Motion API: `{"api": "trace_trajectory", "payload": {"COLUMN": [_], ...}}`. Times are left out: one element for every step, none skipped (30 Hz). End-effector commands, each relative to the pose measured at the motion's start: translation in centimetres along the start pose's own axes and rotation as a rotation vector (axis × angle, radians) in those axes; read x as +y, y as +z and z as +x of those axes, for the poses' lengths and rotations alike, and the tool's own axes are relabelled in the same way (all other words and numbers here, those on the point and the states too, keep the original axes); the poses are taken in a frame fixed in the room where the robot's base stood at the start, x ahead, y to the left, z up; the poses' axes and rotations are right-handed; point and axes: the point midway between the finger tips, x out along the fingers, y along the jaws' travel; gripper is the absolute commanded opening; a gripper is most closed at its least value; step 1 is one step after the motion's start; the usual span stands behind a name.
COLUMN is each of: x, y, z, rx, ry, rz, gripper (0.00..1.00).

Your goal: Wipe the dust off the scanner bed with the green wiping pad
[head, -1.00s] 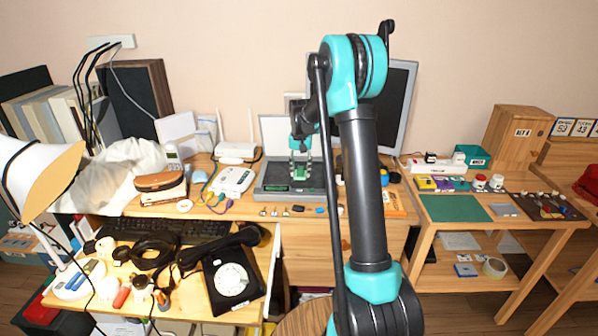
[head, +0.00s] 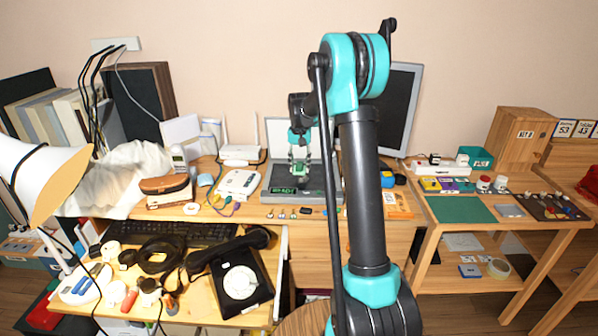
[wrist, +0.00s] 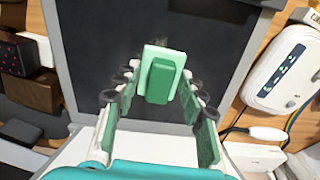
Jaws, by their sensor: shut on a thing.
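The scanner (head: 268,188) stands open on the desk, with a grey frame, a dark bed and a raised pale lid. In the wrist view its dark bed (wrist: 105,40) fills the upper middle, with a faint smudgy patch (wrist: 188,46) beyond the pad. My gripper (head: 299,172) is over the bed. In the wrist view my gripper (wrist: 158,82) has its fingers on both sides of the green wiping pad (wrist: 160,80), which has a pale green base. It is shut on the pad. I cannot tell whether the pad touches the bed.
A white device (head: 238,184) lies left of the scanner, a router (head: 238,153) behind it. A monitor (head: 397,110) stands to the right. Several small items lie along the desk's front edge. A black dial phone (head: 241,281) sits on the lower surface.

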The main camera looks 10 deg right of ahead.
Motion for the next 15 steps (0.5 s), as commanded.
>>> {"api": "trace_trajectory", "payload": {"x": [0.1, 0.1, 0.2, 0.2, 0.3, 0.3, 0.3, 0.4, 0.4, 0.5, 0.5, 0.5, 0.6, 0.6, 0.6], "y": [0.1, 0.1, 0.1, 0.1, 0.1, 0.1, 0.1, 0.1, 0.1, 0.2, 0.2, 0.2, 0.2, 0.2, 0.2], "z": [-0.5, -0.8, -1.1, -1.4, -1.7, -2.0, -2.3, -2.6, -3.0, -3.2, -3.5, -3.8, -4.0, -4.2, -4.4], "rx": [0.0, 0.0, 0.0, 0.0, 0.0, 0.0, 0.0, 0.0, 0.0, 0.0, 0.0, 0.0, 0.0, 0.0, 0.0], "ry": [0.0, 0.0, 0.0, 0.0, 0.0, 0.0, 0.0, 0.0, 0.0, 0.0, 0.0, 0.0, 0.0, 0.0, 0.0], "rz": [0.0, 0.0, 0.0, 0.0, 0.0, 0.0, 0.0, 0.0, 0.0, 0.0, 0.0, 0.0, 0.0, 0.0, 0.0], "gripper": [0.14, 0.14, 0.14, 0.14, 0.14, 0.14, 0.14, 0.14, 0.14, 0.14, 0.14, 0.14, 0.14, 0.14, 0.14]}}
